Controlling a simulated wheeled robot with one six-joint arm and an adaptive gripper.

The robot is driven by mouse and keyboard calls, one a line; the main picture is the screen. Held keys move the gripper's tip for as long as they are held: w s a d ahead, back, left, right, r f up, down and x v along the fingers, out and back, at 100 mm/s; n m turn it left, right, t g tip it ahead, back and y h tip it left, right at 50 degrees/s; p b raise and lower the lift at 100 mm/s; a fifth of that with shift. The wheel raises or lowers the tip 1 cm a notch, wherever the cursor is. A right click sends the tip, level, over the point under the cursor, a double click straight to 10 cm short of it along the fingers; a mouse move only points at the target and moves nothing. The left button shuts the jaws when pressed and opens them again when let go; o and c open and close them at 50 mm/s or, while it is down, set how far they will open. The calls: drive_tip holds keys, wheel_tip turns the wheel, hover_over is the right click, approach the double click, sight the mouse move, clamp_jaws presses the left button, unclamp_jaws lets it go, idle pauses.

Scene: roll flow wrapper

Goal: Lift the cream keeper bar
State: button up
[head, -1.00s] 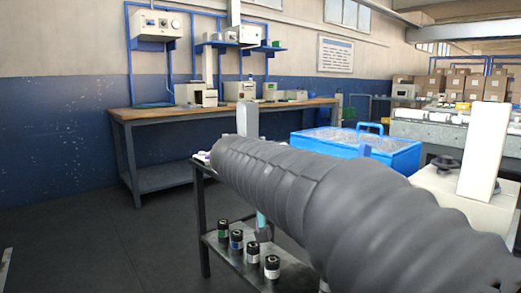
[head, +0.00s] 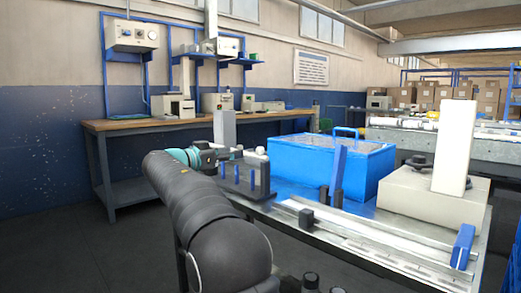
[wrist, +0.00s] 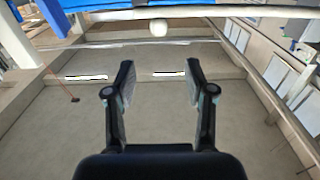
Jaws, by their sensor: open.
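My gripper (head: 226,157) is at the far left end of the bench, beside a grey upright plate (head: 224,129) and a small pale piece (head: 256,157). In the wrist view my gripper (wrist: 158,82) has its two dark fingers spread, with nothing between them. I cannot tell for sure which thing is the cream keeper bar. A cream block (head: 415,207) stands at the right of the bench, with a tall white upright (head: 455,150) and a dark knob (head: 418,165). A long metal rail (head: 360,243) lies along the front.
A blue tub (head: 310,170) stands behind the rail, with a blue upright (head: 338,172) before it. A blue block (head: 463,246) sits at the rail's right end. Short blue pegs (head: 251,178) stand near my gripper. A wooden workbench (head: 150,121) is behind.

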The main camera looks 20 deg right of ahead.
sight(257, 148)
drive_tip(key=p+x, duration=0.1)
drive_tip(key=x, duration=1.1)
drive_tip(key=shift+w+d+p, duration=0.1)
drive_tip(key=shift+d+p, duration=0.25)
drive_tip(key=shift+c, duration=0.2)
clamp_jaws()
